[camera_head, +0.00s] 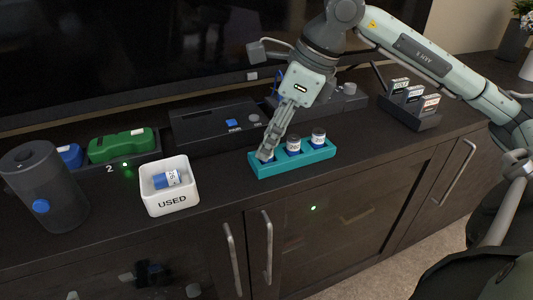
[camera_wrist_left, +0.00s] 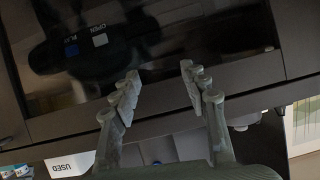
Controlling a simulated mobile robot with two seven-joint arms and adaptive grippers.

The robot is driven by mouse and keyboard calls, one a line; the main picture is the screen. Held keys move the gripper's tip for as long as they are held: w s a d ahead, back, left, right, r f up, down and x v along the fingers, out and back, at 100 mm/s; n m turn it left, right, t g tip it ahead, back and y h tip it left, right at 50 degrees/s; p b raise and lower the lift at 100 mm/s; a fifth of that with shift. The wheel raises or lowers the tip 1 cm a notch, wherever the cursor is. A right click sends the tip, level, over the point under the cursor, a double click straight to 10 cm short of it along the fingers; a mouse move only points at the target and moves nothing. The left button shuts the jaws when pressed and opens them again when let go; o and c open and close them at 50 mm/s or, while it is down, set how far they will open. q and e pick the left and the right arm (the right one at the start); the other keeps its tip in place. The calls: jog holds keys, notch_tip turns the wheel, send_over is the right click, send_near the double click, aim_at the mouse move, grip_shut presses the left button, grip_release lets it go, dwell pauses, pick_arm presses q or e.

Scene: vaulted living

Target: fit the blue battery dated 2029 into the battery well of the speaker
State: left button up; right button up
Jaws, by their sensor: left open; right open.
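A teal rack (camera_head: 292,165) on the cabinet top holds small blue-and-white batteries upright. The middle battery (camera_head: 293,145) and the right battery (camera_head: 318,138) show clearly; their dates are too small to read. My right gripper (camera_head: 266,152) is open, its fingers pointing down at the rack's left end, hiding most of what is there. I cannot tell whether they touch anything. My left gripper (camera_wrist_left: 160,88) is open and empty in the left wrist view.
A white USED bin (camera_head: 170,204) holds a blue-and-white battery (camera_head: 167,179). Left of it stand a dark cylinder (camera_head: 42,190) with a blue button and a green device (camera_head: 122,146). A black holder (camera_head: 410,116) with small boxes stands at right. The cabinet's front edge runs below.

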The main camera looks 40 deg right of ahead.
jog(key=shift+w+a+f, duration=0.1)
jog(key=shift+f, duration=0.15)
jog(key=shift+c, duration=0.5)
grip_shut()
jog(key=shift+r, duration=0.1)
